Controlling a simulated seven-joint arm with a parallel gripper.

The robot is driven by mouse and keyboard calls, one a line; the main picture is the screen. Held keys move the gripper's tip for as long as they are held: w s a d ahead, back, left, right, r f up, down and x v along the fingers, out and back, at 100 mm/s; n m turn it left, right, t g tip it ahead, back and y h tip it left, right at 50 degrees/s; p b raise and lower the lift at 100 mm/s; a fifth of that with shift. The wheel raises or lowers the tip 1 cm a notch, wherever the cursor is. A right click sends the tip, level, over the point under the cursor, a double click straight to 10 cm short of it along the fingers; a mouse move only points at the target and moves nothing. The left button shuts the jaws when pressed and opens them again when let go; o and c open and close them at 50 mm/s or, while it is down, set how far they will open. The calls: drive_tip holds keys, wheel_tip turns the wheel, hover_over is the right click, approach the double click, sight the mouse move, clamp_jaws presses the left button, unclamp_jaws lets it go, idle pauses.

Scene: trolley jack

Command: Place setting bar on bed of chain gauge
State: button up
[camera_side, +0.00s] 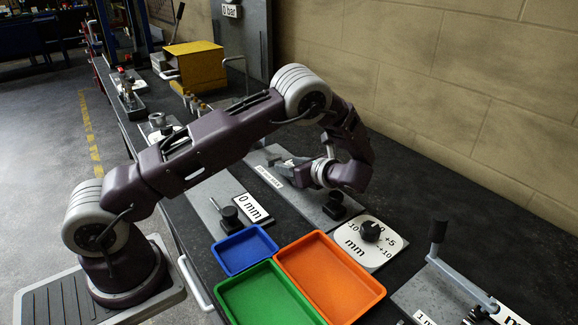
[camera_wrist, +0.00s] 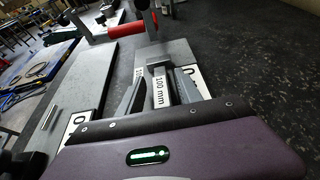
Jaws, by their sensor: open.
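My gripper (camera_side: 284,166) is low over a long grey plate (camera_side: 318,201) in the side view, its fingers pointing left. In the wrist view my gripper (camera_wrist: 158,82) has its two grey fingers apart. A small grey block with a white "100 mm" label (camera_wrist: 161,89), which looks like the setting bar, lies between them; I cannot tell whether either finger touches it. A grey plate (camera_wrist: 155,53) extends beyond the block. Another grey plate with a "0 mm" label (camera_side: 252,208) lies left of the gripper in the side view; it may be the chain gauge bed.
Blue (camera_side: 244,250), green (camera_side: 268,298) and orange (camera_side: 330,277) trays stand in front. A white dial plate (camera_side: 361,245) with a black knob is right of them. A cranked device (camera_side: 458,280) stands at the far right. A yellow box (camera_side: 195,65) is at the back.

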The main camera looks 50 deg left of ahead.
drive_tip(key=shift+v, duration=1.15)
drive_tip(key=r, duration=0.6)
drive_tip(key=shift+a, duration=0.2)
drive_tip(key=shift+r, duration=0.45)
drive_tip(key=shift+s+r, duration=0.2)
drive_tip(key=shift+r, duration=0.05)
drive_tip(key=s+d+r+n+h, duration=0.3)
drive_tip(key=s+r+n+h, duration=0.15)
drive_tip(key=s, duration=0.25)
drive_tip(key=s+d+r+n+h, duration=0.3)
drive_tip(key=s+r+n, duration=0.2)
drive_tip(key=s, duration=0.2)
drive_tip(key=s+d+r+n+t+h, duration=0.1)
drive_tip(key=s+d+n+t+h, duration=0.1)
drive_tip(key=s, duration=0.5)
drive_tip(key=s+d+r+n+t+h, duration=0.1)
drive_tip(key=s+d+n+t+h, duration=0.2)
drive_tip(key=s+d+n, duration=0.3)
drive_tip(key=s+d+h, duration=0.1)
drive_tip(key=s+d, duration=0.1)
drive_tip(key=shift+d+r+t, duration=0.3)
drive_tip(key=shift+d, duration=0.05)
